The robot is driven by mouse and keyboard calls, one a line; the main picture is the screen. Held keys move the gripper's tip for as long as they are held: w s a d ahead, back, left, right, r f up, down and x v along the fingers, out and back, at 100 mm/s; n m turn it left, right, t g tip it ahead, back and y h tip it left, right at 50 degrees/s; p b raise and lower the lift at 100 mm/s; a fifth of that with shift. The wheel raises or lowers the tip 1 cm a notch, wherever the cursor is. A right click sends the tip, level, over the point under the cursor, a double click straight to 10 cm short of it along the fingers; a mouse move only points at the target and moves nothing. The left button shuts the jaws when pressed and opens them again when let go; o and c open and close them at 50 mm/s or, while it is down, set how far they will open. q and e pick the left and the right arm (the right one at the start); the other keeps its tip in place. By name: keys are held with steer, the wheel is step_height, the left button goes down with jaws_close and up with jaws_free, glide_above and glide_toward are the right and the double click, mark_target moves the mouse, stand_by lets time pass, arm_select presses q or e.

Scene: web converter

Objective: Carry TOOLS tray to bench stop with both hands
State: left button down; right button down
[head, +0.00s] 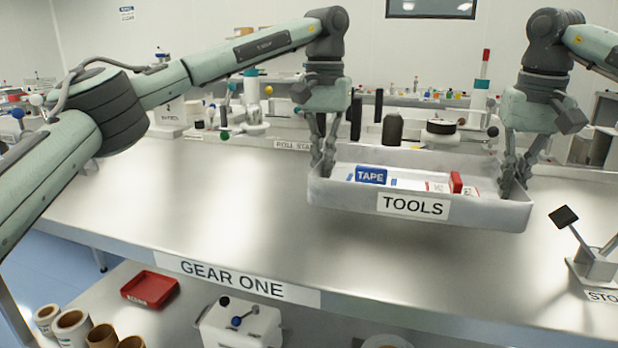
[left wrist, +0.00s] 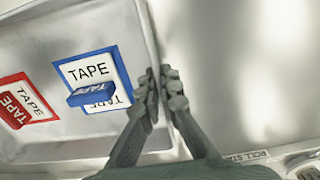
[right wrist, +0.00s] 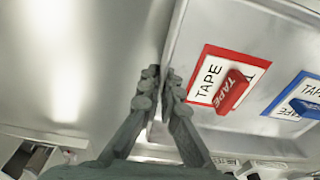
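The grey TOOLS tray (head: 340,196) is over the right half of the steel bench, with a shadow beneath it, so it appears raised. It holds a blue TAPE block (head: 371,175) and a red TAPE block (head: 456,182) on matching cards. My left gripper (head: 319,165) is shut on the tray's left end wall; the left wrist view shows its fingers either side of the wall (left wrist: 143,30). My right gripper (head: 513,180) is shut on the right end wall (right wrist: 176,45). The bench stop, labelled "STO" and cut off by the frame edge, stands at right (head: 597,268).
The bench top (head: 200,190) is clear to the left of the tray. A dark canister (head: 392,128) and other equipment stand behind it. Below the GEAR ONE front edge, a lower shelf holds a red bin (head: 150,288) and rolls (head: 72,328).

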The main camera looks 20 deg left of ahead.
arm_select(q)
steer(key=shift+w+d+r, duration=0.1)
steer(key=shift+w+r, duration=0.05)
steer(key=shift+w, duration=0.15)
arm_select(e)
steer(key=shift+w+d+r, duration=0.2)
steer(key=shift+w+d, duration=0.1)
steer(key=shift+f, duration=0.1)
